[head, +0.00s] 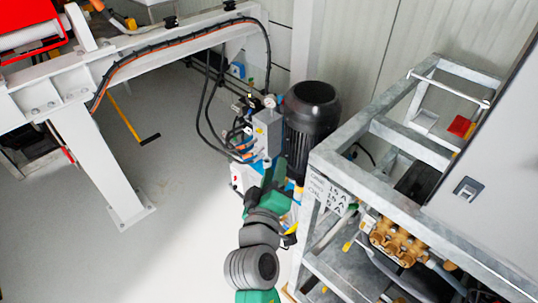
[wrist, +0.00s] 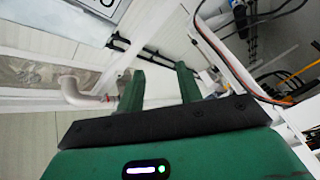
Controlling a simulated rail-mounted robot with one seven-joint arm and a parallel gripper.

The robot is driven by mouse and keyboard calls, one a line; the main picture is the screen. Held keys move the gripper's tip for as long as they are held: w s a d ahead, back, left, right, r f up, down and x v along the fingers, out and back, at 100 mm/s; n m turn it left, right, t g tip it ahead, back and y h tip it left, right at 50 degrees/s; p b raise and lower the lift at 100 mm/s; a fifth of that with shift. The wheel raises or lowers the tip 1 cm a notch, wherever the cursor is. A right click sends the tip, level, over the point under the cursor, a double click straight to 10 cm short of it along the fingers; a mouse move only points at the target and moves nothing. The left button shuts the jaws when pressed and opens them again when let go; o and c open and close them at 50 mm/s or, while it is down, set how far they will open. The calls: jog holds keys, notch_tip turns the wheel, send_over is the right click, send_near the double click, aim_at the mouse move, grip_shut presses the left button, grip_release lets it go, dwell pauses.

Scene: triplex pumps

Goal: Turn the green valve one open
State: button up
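I cannot make out the green valve one in either view. The green parts near the middle of the head view look like my own arm, which reaches up from the bottom edge toward the pump unit. In the wrist view my gripper (wrist: 160,74) shows two green fingers, set apart with nothing between them. In the head view, the end of my arm is in front of a grey block with hoses and fittings (head: 266,132), and it hides part of what is behind it. I cannot tell whether it touches anything there.
A black motor (head: 311,112) stands beside the block. A grey metal frame (head: 345,165) with brass pump parts (head: 397,243) is on the right. A white steel beam structure (head: 98,165) stands at left. The pale floor (head: 190,240) between is clear.

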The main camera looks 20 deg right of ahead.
notch_tip(320, 180, up, 6)
jog(key=a+m+t, duration=0.1)
jog(key=shift+s+a+m, duration=0.3)
jog(key=shift+s, duration=0.05)
jog(key=shift+r, duration=0.1)
